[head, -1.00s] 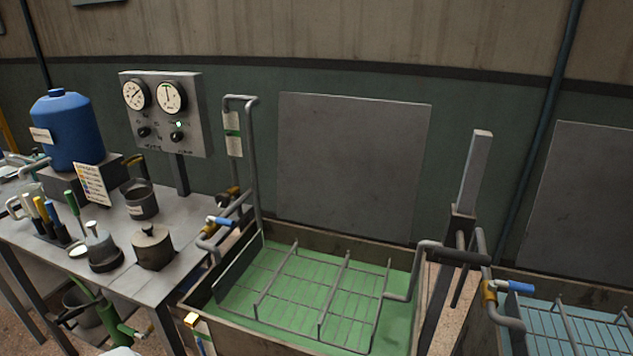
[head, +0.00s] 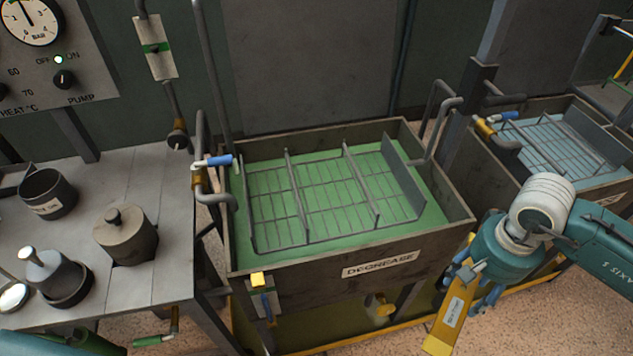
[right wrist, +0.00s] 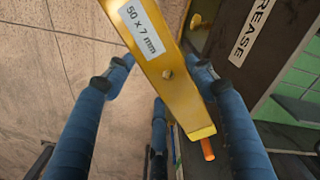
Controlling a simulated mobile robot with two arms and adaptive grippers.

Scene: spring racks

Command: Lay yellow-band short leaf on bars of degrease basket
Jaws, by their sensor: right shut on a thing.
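My right gripper (head: 468,282) is shut on a yellow leaf (head: 447,322), which hangs slanting down in front of the tank's right front corner. In the right wrist view the leaf (right wrist: 172,80) lies between the blue fingers and carries a label reading "50 x 7 mm". The degrease basket (head: 361,186), a grey wire frame with raised bars, sits in the green-filled tank marked "DEGREASE" (head: 380,264). No leaf shows on its bars. The leaf is outside the tank, to the right of and nearer than the basket. My left gripper is out of view.
A bench (head: 150,185) with pots and a can stands at the left. A blue-handled valve (head: 220,160) and pipe rise at the tank's left edge. A second tank with blue liquid (head: 545,145) stands at the right, with a post between the tanks.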

